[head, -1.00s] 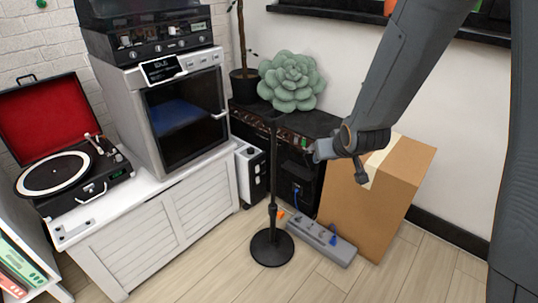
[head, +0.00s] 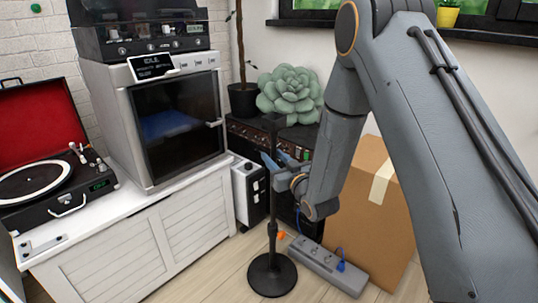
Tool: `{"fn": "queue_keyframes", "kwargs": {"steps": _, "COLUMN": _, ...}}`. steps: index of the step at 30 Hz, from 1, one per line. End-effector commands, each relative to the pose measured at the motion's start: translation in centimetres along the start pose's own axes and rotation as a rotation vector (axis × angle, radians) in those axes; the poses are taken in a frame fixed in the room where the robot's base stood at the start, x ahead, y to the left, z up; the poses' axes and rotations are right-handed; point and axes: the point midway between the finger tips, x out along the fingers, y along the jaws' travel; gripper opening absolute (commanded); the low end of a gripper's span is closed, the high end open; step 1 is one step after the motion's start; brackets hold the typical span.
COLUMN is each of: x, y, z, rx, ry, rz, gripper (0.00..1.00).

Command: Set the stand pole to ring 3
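The stand is black, with a round base (head: 271,275) on the floor and a thin upright pole (head: 272,205). A small dark head tops the pole. A small orange part (head: 281,235) shows beside the lower pole; I cannot tell whether it is the stand's knob. No ring marks or numbers are readable on the pole at this size. My gripper (head: 284,158) is at the pole's upper part, just to its right in the picture. Its fingers look apart with nothing between them. I cannot tell whether a finger touches the pole.
A grey power strip (head: 325,264) lies on the floor right of the base. A cardboard box (head: 372,215) stands behind my arm. A white cabinet (head: 135,250) with a record player (head: 50,190) and an oven-like machine (head: 170,125) is at left. A succulent (head: 291,95) sits on a black amplifier behind.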

Motion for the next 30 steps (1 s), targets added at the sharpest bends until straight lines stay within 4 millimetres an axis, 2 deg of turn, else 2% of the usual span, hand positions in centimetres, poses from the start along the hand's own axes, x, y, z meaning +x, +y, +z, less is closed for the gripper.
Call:
{"fn": "queue_keyframes", "kwargs": {"steps": 3, "x": 2.0, "y": 0.0, "z": 0.1, "rx": 0.0, "ry": 0.001, "rz": 0.0, "gripper": 0.34}}
{"fn": "queue_keyframes", "kwargs": {"steps": 9, "x": 4.0, "y": 0.0, "z": 0.1, "rx": -0.001, "ry": 0.0, "rz": 0.0, "gripper": 0.34}}
{"fn": "queue_keyframes", "kwargs": {"steps": 20, "x": 4.5, "y": 0.0, "z": 0.1, "rx": 0.0, "ry": -0.003, "rz": 0.001, "gripper": 0.34}}
{"fn": "queue_keyframes", "kwargs": {"steps": 26, "x": 4.5, "y": 0.0, "z": 0.1, "rx": 0.0, "ry": -0.002, "rz": 0.001, "gripper": 0.0}}
{"fn": "queue_keyframes", "kwargs": {"steps": 30, "x": 4.5, "y": 0.0, "z": 0.1, "rx": 0.0, "ry": -0.002, "rz": 0.001, "gripper": 0.0}}
